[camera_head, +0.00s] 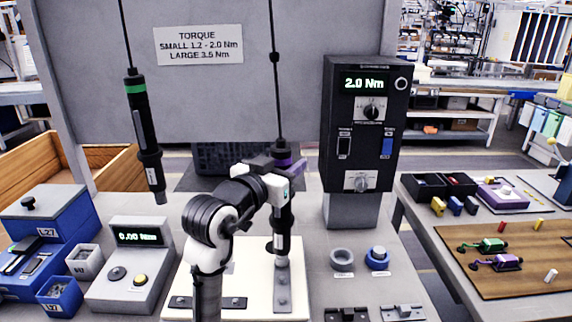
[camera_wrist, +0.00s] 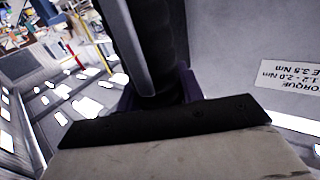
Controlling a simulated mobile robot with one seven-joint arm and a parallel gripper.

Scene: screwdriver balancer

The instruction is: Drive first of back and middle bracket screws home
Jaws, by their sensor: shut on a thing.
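My gripper (camera_head: 287,168) is shut around the black hanging screwdriver with the purple band (camera_head: 282,215). The screwdriver hangs upright on a cable, and its lower end is over the right-hand bracket (camera_head: 283,294) on the white plate (camera_head: 257,274). I cannot tell whether its tip touches a screw. A second dark bracket (camera_head: 235,303) lies on the plate, partly behind my arm. The screws are too small to make out. In the wrist view the dark screwdriver body (camera_wrist: 160,45) fills the upper middle.
A green-banded screwdriver (camera_head: 144,135) hangs at left. The controller (camera_head: 358,125) reads 2.0 Nm; a grey meter (camera_head: 132,265) reads 0.00 Nm. A sign (camera_head: 198,45) lists small 1.2–2.0 Nm, large 3.5 Nm. Blue bins (camera_head: 60,297) stand left, two round holders (camera_head: 342,260) right.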

